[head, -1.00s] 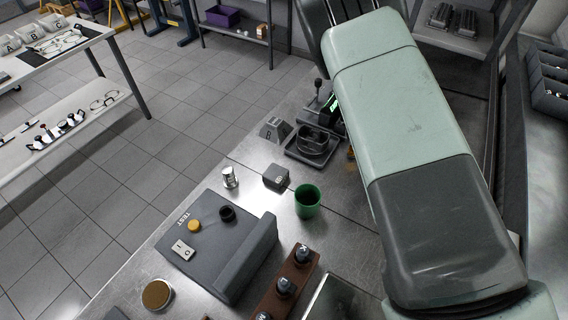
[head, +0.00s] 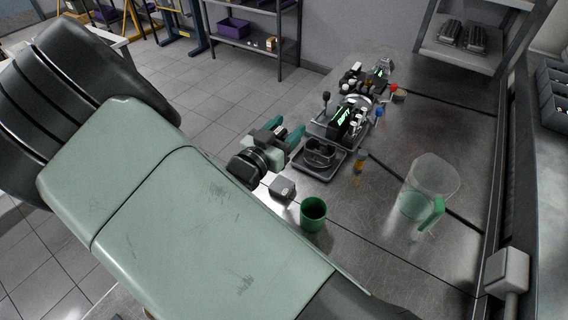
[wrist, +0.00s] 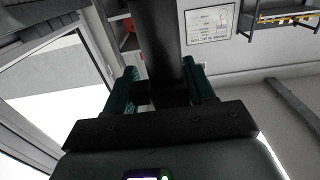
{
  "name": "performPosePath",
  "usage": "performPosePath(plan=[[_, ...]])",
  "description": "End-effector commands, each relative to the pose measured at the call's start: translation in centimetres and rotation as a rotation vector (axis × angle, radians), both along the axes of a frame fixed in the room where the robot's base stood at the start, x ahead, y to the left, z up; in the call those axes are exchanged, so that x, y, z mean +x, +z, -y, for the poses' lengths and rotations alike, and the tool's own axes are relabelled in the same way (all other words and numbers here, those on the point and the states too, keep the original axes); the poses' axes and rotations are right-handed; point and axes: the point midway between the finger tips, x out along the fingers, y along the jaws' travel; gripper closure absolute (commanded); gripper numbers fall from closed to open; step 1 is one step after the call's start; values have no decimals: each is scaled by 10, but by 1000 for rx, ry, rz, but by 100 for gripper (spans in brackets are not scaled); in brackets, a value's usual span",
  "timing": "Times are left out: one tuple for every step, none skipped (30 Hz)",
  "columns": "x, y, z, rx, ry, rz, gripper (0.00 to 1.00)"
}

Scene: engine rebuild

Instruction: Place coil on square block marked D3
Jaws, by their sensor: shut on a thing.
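My gripper (head: 284,130) is seen in the head view beyond my arm, its teal fingers in front of the grey fixture. In the wrist view my gripper (wrist: 163,88) has a dark, long, rounded thing between its fingers, which looks like the coil (wrist: 157,38). It reaches up out of the frame; its label does not show. In the head view the held thing cannot be made out. A small grey square block (head: 283,188) lies on the metal bench just below my gripper. I cannot read its mark, so whether it is D3 is unclear.
A green cup (head: 313,214) stands right of the block. A grey fixture tray (head: 320,158) and an engine assembly (head: 348,122) stand behind. A clear jug (head: 430,190) with a green handle stands at the right. The bench's right middle is mostly clear. My arm hides the near left.

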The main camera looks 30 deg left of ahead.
Motion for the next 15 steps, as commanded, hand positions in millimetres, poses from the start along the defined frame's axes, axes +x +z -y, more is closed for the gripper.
performPosePath(plan=[[0, -10, 0, -3, 0, 1, 80], [0, -15, 0, -2, 0, 1, 80], [0, -20, 0, -1, 1, 1, 80], [1, -23, 0, -1, 1, 1, 80], [1, -25, 0, 0, 1, 1, 80], [1, -28, 0, 0, 1, 1, 80], [1, -31, 0, 0, 1, 1, 80], [1, -34, 0, 0, 1, 0, 80], [1, -40, 0, 0, 2, 0, 80], [1, -45, 0, -1, 1, 0, 80], [1, -50, 0, -2, 1, 0, 80], [1, -56, 0, -1, 1, 0, 80], [1, -60, 0, -1, 1, 1, 80], [1, -64, 0, -1, 1, 1, 80], [1, -67, 0, 0, 1, 1, 80]])
